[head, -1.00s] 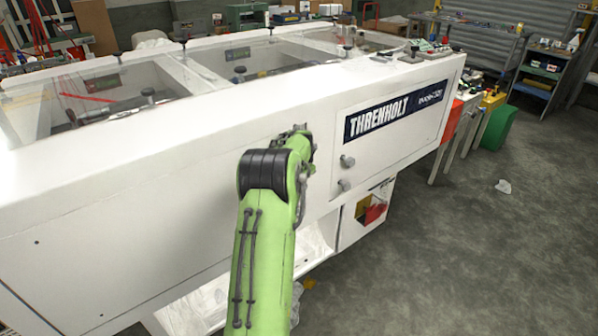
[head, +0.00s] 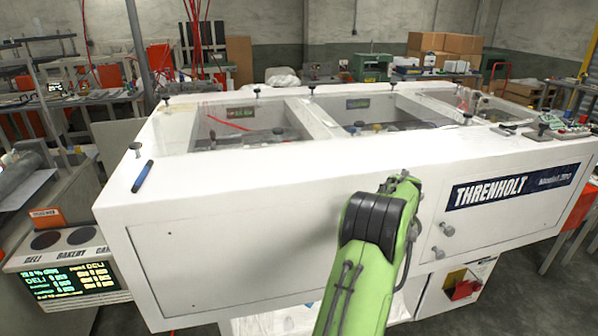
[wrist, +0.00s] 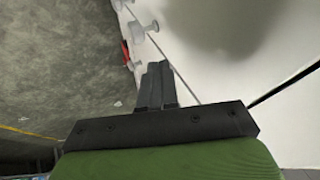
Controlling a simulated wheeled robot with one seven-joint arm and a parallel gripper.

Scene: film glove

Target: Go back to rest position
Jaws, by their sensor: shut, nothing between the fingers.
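My green arm (head: 366,265) rises from the bottom of the head view, in front of the white Threnholt machine (head: 240,245). Its black joint and upper link hide the gripper in that view. In the wrist view my gripper (wrist: 156,68) is shut, its dark fingers together with nothing between them. The fingers point toward the machine's white front panel (wrist: 235,75) and a pale round knob (wrist: 150,26). I cannot tell how far the fingertips are from the panel. Two knobs also show on the machine's front in the head view (head: 447,229).
A red and yellow object (head: 463,289) sits in an opening low on the right. Grey floor shows in the wrist view (wrist: 60,70).

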